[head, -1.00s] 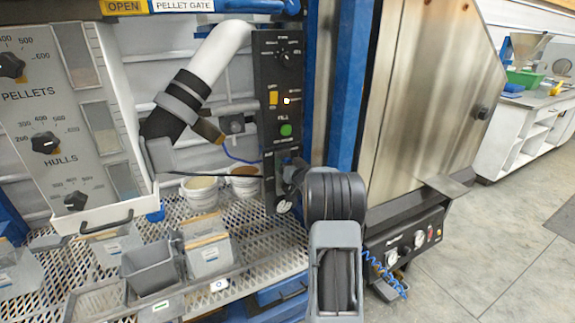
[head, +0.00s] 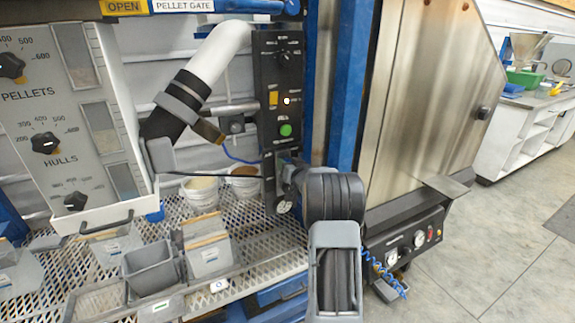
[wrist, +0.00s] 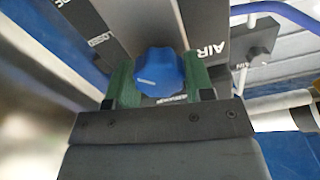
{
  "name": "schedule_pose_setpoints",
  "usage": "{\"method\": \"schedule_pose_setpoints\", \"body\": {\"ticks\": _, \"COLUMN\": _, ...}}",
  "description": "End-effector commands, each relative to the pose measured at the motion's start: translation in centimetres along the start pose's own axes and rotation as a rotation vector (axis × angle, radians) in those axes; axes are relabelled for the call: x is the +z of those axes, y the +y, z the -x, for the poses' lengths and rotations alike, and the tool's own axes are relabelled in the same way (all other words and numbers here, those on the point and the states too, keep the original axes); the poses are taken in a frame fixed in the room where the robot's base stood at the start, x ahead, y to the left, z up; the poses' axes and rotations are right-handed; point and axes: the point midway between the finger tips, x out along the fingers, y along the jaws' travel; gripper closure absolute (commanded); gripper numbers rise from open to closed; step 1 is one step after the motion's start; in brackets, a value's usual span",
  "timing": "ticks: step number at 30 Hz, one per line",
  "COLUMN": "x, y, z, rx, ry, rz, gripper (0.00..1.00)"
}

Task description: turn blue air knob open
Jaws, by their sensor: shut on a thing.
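The blue air knob (wrist: 160,73) shows in the wrist view on a dark panel, with the word AIR printed beside it. My gripper (wrist: 158,82) has its two green-padded fingers on either side of the knob, shut on it. A pale mark shows on the knob's face. In the head view my wrist (head: 335,197) covers the knob and the fingers, low in front of the black control panel (head: 262,110).
Two white buckets (head: 201,197) stand on the mesh shelf to the left. A steel cabinet (head: 425,100) stands close on the right.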

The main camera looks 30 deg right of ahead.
Motion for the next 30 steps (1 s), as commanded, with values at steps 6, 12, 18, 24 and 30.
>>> {"method": "schedule_pose_setpoints", "body": {"ticks": 6, "x": 0.22, "y": 0.02, "z": -0.01, "rx": 0.0, "ry": 0.0, "rz": 0.054, "gripper": 0.76}}
{"method": "schedule_pose_setpoints", "body": {"ticks": 12, "x": 0.37, "y": -0.02, "z": -0.02, "rx": -0.002, "ry": 0.002, "rz": 0.191, "gripper": 0.76}}
{"method": "schedule_pose_setpoints", "body": {"ticks": 18, "x": 0.46, "y": -0.07, "z": -0.02, "rx": -0.001, "ry": 0.002, "rz": 0.379, "gripper": 0.76}}
{"method": "schedule_pose_setpoints", "body": {"ticks": 24, "x": 0.47, "y": -0.15, "z": -0.03, "rx": -0.001, "ry": 0.002, "rz": 0.57, "gripper": 0.76}}
{"method": "schedule_pose_setpoints", "body": {"ticks": 30, "x": 0.56, "y": -0.2, "z": -0.02, "rx": -0.001, "ry": 0.001, "rz": 0.759, "gripper": 0.76}}
